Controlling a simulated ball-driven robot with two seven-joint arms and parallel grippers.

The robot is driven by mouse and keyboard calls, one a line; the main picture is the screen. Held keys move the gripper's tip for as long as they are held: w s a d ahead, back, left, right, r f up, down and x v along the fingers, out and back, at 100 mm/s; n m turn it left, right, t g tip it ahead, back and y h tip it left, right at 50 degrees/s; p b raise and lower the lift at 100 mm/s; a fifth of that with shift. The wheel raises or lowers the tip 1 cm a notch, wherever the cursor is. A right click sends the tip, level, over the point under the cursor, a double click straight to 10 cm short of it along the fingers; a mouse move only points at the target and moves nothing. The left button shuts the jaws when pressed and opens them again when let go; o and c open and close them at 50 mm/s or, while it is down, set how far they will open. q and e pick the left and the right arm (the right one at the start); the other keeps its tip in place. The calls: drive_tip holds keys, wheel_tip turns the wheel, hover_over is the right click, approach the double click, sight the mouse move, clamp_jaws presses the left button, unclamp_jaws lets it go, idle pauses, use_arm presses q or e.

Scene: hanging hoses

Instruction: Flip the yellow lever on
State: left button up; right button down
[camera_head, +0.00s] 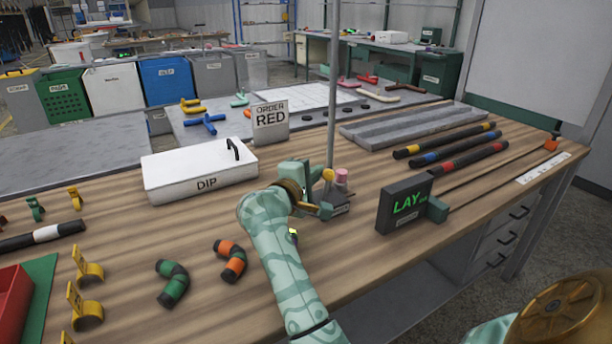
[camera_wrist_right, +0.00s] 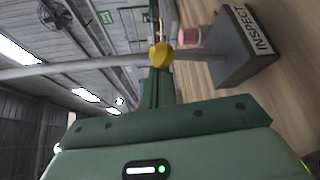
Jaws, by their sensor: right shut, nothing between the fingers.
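A yellow round knob (camera_head: 329,174), the only yellow lever-like part by the post, shows beside the grey post at the middle of the bench. It also shows in the right wrist view (camera_wrist_right: 161,55), just beyond my fingertips. The dark box marked INSPECT (camera_wrist_right: 240,48) stands by the post; in the head view my gripper partly covers this box (camera_head: 340,210). My right gripper (camera_wrist_right: 157,80) is shut and empty, with its fingers lined up with the knob. I cannot tell whether they touch it. The lever's stalk and its position are unclear. My left gripper is not in view.
A pink cylinder (camera_head: 342,175) sits on the INSPECT box, close to the knob. The thin grey post (camera_head: 333,90) rises beside my gripper. A white DIP box (camera_head: 200,175) lies left, and a dark LAY display (camera_head: 405,203) stands right. Hose pieces (camera_head: 230,260) lie in front.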

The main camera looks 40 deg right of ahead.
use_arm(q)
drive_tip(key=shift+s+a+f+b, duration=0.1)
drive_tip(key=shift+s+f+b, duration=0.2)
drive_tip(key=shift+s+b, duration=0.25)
use_arm(e)
drive_tip(key=shift+s+a+f, duration=0.1)
drive_tip(key=shift+s+a, duration=0.05)
drive_tip(key=shift+s, duration=0.3)
drive_tip(key=shift+s+a+f, duration=0.1)
drive_tip(key=shift+s+a, duration=0.05)
drive_tip(key=shift+s, duration=0.3)
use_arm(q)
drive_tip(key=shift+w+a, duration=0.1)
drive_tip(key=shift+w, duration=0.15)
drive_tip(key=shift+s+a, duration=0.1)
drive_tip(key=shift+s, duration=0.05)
